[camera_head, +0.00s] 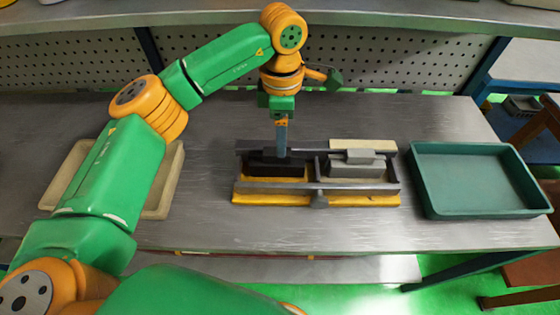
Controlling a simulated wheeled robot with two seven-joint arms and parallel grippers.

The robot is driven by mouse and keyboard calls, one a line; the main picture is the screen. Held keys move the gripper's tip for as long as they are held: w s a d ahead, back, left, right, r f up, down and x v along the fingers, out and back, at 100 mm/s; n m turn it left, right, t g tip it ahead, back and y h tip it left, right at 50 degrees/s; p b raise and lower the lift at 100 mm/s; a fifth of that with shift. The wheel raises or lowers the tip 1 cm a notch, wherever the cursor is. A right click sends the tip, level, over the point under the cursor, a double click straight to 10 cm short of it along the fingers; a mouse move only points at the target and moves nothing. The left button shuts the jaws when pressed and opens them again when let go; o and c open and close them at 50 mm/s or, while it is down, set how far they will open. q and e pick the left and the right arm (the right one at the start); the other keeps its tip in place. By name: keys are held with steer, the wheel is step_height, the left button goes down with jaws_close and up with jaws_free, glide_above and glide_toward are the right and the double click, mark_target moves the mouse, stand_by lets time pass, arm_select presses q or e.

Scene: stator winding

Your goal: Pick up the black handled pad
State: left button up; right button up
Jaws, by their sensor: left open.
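The black handled pad (277,168) lies in the left compartment of a dark frame on a yellow base (270,198), in the middle of the table. My left gripper (282,152) points straight down over the pad, with its tips at the pad's handle. The fingers hide the handle, and I cannot tell whether they touch it. The left gripper is open. A grey handled block (355,168) sits in the right compartment of the frame. My right gripper is not in view.
A green tray (475,208) stands on the right of the metal table (330,232). A beige tray (158,208) stands on the left, partly hidden behind my left arm. A pegboard (390,65) and a shelf edge (340,20) close off the back.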

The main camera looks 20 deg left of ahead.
mark_target(277, 162)
arm_select(q)
steer(key=f+p, duration=0.1)
steer(key=f, duration=0.1)
steer(key=a+f+p, duration=0.1)
steer(key=f+p, duration=0.1)
steer(key=f, duration=0.1)
steer(key=shift+w+a+f, duration=0.1)
steer(key=shift+w+f, duration=0.05)
steer(key=shift+f, duration=0.4)
steer(key=c, duration=0.4)
jaws_close()
stand_by(0.4)
